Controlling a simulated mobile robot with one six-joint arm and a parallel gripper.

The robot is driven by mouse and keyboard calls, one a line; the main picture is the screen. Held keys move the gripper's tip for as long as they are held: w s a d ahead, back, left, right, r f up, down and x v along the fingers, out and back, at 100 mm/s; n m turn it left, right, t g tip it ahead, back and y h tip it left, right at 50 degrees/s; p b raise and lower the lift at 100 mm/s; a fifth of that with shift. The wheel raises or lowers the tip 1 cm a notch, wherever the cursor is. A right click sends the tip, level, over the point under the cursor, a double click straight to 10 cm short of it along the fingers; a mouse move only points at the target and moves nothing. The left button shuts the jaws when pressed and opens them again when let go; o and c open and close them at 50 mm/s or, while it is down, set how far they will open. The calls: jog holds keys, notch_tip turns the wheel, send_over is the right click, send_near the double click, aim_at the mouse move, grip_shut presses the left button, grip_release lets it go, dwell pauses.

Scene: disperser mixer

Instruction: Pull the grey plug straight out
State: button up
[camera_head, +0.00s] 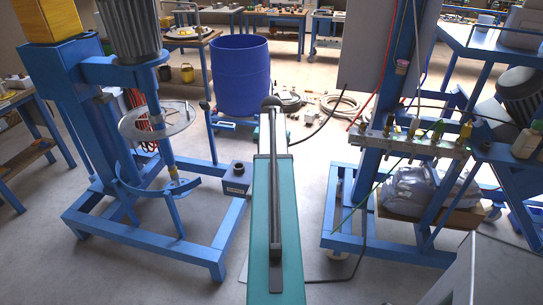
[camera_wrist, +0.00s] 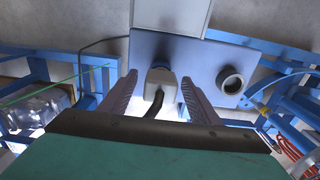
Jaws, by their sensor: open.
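The grey plug (camera_wrist: 161,77) sits on a blue box (camera_wrist: 203,57) in the wrist view, with a dark cable curving from it toward me. My gripper (camera_wrist: 158,80) is open, with one finger on the left and one on the right of the plug in the picture. Gaps show between the fingers and the plug. I cannot tell how far the fingertips reach along it. In the head view, my own arm covers the middle, and the plug and my gripper do not show.
A round socket or knob (camera_wrist: 230,80) stands on the box right of the plug. In the head view, a blue mixer frame (camera_head: 180,235) is left, a blue drum (camera_head: 240,78) behind, and a blue stand with a valve rail (camera_head: 415,146) right. Grey floor lies between.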

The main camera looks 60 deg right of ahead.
jog(key=shift+f, duration=1.2)
jog(key=c, duration=1.3)
jog(key=shift+r, duration=0.1)
jog(key=shift+r+p, duration=0.1)
jog(key=shift+p, duration=0.25)
jog(key=shift+r, duration=0.35)
jog(key=shift+r+p, duration=1.7)
jog(key=shift+r, duration=0.95)
jog(key=shift+r+p, duration=1.1)
jog(key=shift+r, duration=0.7)
